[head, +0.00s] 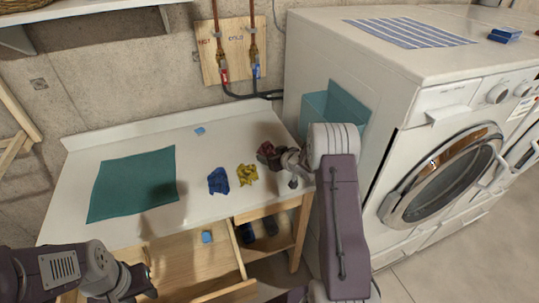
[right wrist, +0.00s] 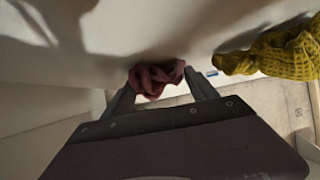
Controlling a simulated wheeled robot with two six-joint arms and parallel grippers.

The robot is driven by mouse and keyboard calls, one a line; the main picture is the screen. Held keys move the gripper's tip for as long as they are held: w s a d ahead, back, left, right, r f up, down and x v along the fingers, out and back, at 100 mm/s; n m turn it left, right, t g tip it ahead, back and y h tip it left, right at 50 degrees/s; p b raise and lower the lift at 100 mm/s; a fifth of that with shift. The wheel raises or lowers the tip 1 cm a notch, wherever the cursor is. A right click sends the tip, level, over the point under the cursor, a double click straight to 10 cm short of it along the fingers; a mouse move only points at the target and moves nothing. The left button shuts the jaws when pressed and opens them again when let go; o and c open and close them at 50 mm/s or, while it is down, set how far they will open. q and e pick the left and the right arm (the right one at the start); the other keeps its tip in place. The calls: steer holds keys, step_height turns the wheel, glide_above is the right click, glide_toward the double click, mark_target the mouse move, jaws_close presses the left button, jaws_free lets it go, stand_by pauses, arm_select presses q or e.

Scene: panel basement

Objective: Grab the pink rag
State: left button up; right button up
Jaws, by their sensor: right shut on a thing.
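The pink rag (head: 267,151) is a crumpled dark pink cloth at the right part of the white worktop. It also shows in the right wrist view (right wrist: 156,80), bunched between the two fingers. My right gripper (head: 277,158) is shut on it, just above or at the worktop; I cannot tell if the rag still touches the surface. My left gripper (head: 142,282) is at the lower left, in front of the worktop and over the open drawer area. Its fingers are dark and small, and their opening is unclear.
A blue rag (head: 218,180) and a yellow rag (head: 247,174) lie left of the pink one. A green mat (head: 133,184) covers the left part of the worktop (head: 205,212). A drawer (head: 190,265) stands open below. A washing machine (head: 400,130) and a teal bin (head: 335,108) are at right.

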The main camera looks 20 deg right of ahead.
step_height(320, 180, up, 12)
steer(key=p, duration=0.3)
step_height(320, 180, up, 16)
steer(key=p, duration=0.8)
glide_above(271, 153)
